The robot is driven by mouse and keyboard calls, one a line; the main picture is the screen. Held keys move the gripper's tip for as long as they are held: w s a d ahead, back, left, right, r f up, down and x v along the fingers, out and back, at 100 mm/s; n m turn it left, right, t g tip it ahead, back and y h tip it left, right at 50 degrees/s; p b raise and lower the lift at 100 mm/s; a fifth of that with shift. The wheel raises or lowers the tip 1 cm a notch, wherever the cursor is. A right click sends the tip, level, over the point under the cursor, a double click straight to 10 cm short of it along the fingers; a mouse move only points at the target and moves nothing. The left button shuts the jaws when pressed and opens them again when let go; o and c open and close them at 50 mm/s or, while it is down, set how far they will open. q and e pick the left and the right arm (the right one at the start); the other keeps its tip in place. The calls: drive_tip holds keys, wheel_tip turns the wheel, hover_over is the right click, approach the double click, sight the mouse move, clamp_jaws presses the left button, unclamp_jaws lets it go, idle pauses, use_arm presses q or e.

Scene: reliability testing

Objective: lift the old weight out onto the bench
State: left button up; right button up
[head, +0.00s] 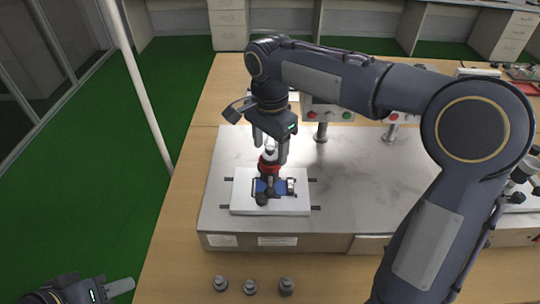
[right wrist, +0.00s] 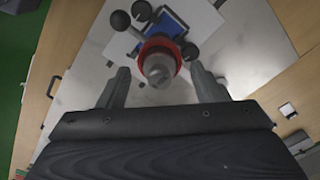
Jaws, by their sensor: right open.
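The old weight, a grey metal cylinder (right wrist: 158,66), sits in a red ring-shaped holder (right wrist: 172,47) on a small device with a blue plate and black knobs. In the head view the red holder (head: 268,168) stands on a white plate (head: 240,196) on the metal platform. My right gripper (head: 270,147) points down over the weight. Its open fingers stand apart on either side of the weight in the right wrist view (right wrist: 162,88); I cannot tell whether they touch it. My left gripper (head: 117,289) is low at the left, partly cut off.
Three small grey weights (head: 220,283), (head: 249,287), (head: 286,286) stand on the wooden bench (head: 185,235) in front of the platform (head: 350,185). Control boxes with coloured buttons (head: 328,112) stand behind the device. Bench to the left of the weights is clear.

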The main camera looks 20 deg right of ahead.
drive_tip(key=shift+f, duration=0.45)
drive_tip(key=c, duration=1.3)
